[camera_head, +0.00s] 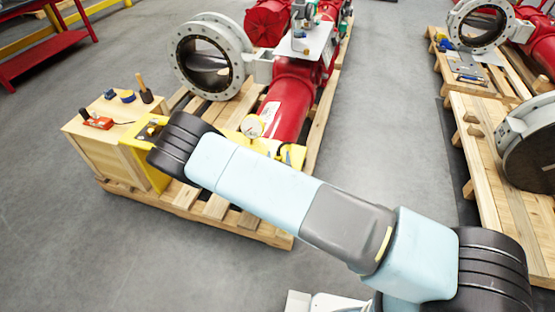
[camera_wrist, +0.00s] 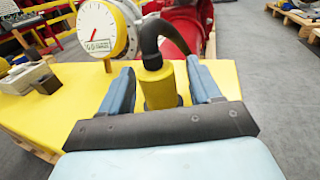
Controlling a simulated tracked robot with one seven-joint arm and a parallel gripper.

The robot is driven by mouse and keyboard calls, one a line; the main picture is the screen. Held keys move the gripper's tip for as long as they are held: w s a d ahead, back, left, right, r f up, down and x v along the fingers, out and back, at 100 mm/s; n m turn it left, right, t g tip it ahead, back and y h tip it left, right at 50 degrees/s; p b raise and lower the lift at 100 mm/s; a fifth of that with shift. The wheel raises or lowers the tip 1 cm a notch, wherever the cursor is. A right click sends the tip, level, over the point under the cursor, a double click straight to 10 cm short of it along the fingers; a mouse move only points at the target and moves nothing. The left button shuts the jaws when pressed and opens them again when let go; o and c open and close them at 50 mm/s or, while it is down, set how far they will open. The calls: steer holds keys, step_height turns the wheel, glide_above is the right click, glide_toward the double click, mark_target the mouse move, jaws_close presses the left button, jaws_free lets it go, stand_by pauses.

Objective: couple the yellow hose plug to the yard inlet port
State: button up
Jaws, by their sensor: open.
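The yellow hose plug (camera_wrist: 160,90) is an upright yellow cylinder in the middle of the wrist view, with a black hose (camera_wrist: 150,38) bending over from its top. My gripper (camera_wrist: 160,68) is open, with one blue finger on each side of the plug. Gaps show between the fingers and the plug, so it is not gripped. The plug's lower end is hidden behind the dark gripper bar. In the head view my arm hides the gripper and the plug. I cannot make out the yard inlet port for certain in either view.
A white-faced gauge (camera_wrist: 103,30) stands close beyond the left finger, above a yellow surface (camera_wrist: 60,112). Grey blocks (camera_wrist: 28,76) sit at its left. A wooden box (camera_head: 95,135) with small tools stands by red pipework (camera_head: 287,100) on a pallet.

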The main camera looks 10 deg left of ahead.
steer(key=shift+w+a, duration=0.15)
steer(key=shift+w, duration=0.4)
steer(key=c, duration=1.1)
steer(key=shift+r, duration=0.15)
